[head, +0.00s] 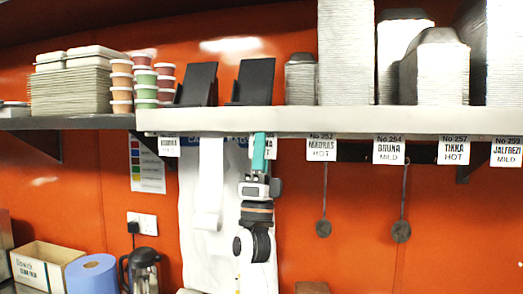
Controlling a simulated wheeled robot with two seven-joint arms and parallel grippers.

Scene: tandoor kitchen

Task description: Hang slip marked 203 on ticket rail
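My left gripper (259,150) reaches up from below, with its teal fingertips just under the front edge of the ticket rail (290,121). The fingers look closed together in one narrow bar, on a white slip (271,148). The fingers cover most of that slip, and its number cannot be read. It is at the height of the other slips; whether it touches the rail I cannot tell. Slips 252 (321,148), 254 (389,149), 257 (453,150) and 259 (506,152) hang to the right. Another slip (168,146) hangs at left, number unclear. My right gripper is out of view.
The shelf above holds foil containers (436,72), two black holders (255,80), stacked tubs (145,85) and pale trays (72,88). A curled white paper strip (210,180) hangs left of my gripper. Ladles (401,230) hang at right. A flask (143,270) and blue roll (92,274) stand below.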

